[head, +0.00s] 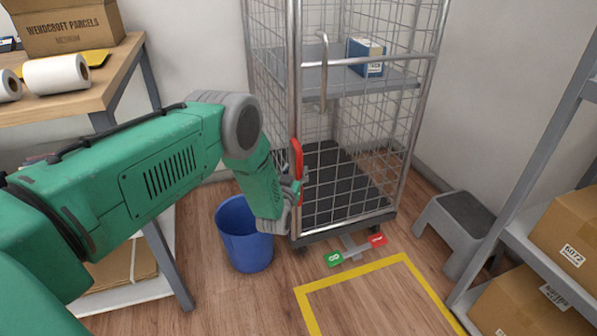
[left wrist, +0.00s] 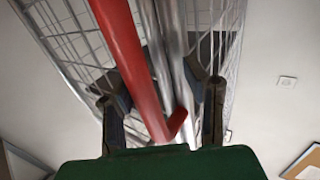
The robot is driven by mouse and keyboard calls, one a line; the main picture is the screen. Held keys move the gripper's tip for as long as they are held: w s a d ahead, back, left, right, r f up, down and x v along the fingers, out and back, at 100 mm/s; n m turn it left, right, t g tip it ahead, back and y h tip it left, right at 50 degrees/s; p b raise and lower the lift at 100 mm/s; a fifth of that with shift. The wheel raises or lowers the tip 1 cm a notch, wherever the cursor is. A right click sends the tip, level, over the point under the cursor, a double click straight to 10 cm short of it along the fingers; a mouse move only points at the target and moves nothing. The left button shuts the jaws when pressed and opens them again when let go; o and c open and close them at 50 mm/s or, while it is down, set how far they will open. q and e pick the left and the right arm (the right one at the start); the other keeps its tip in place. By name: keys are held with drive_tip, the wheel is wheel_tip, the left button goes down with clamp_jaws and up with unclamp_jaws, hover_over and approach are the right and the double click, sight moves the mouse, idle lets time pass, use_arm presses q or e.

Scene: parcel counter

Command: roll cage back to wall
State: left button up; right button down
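The roll cage (head: 389,142), a tall grey wire cage on a dark base, stands upright in the corner close to the back wall. A red handle (head: 296,159) is on its front left post, and it also shows large in the left wrist view (left wrist: 128,58). My left gripper (head: 294,190) is at this post, by the red handle. In the left wrist view its two dark fingers (left wrist: 163,92) are apart, with the red handle and grey tubes between them; whether they press on anything is unclear. My right gripper is out of view.
A blue box (head: 366,57) sits on the cage shelf. A pedal with green (head: 333,259) and red (head: 377,240) ends is at the cage's base. A blue bin (head: 243,240), grey step stool (head: 458,228) and yellow floor outline (head: 355,275) are nearby. Shelving with cartons (head: 570,232) stands right.

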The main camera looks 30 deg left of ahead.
use_arm(q)
drive_tip(key=shift+w+d, duration=0.1)
drive_tip(key=shift+w, duration=0.05)
drive_tip(key=shift+d+r, duration=0.15)
drive_tip(key=shift+d, duration=0.15)
drive_tip(key=v, duration=1.1)
drive_tip(key=shift+s+a+f, duration=0.2)
drive_tip(key=shift+s, duration=0.3)
